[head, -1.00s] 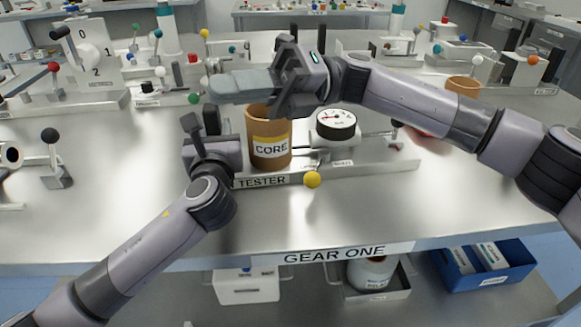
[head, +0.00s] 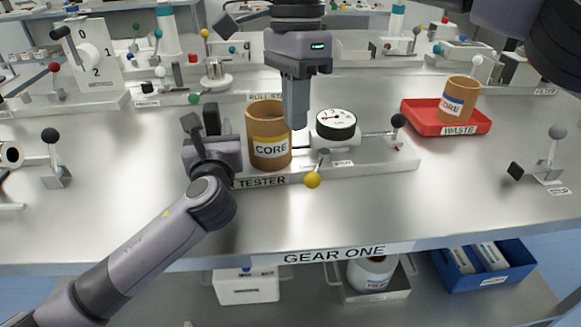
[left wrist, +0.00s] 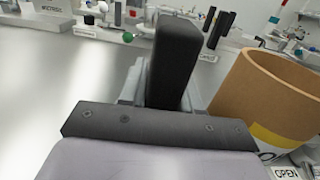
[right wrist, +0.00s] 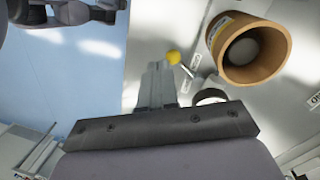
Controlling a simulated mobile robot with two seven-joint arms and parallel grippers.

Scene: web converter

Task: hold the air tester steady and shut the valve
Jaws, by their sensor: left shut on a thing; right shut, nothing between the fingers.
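The air tester (head: 382,164) is a pale plate labelled TESTER with a round gauge (head: 336,123) and a black-knobbed rod. A brown cardboard core (head: 269,152) stands upright at its left; it also shows in the left wrist view (left wrist: 262,95). The valve is a short lever with a yellow ball (head: 312,180) at the plate's front edge, the ball pointing toward me. My left gripper (head: 203,125) is shut at the tester's left end; its grip point is hidden. My right gripper (head: 297,122) is shut and empty, pointing down between core and gauge, above the valve.
A red WASTE tray (head: 418,117) holding another core (head: 458,98) stands to the right. A grey-knobbed lever (head: 550,152) stands at far right and a black-knobbed one (head: 53,160) at left. The bench front near the GEAR ONE label (head: 334,254) is clear.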

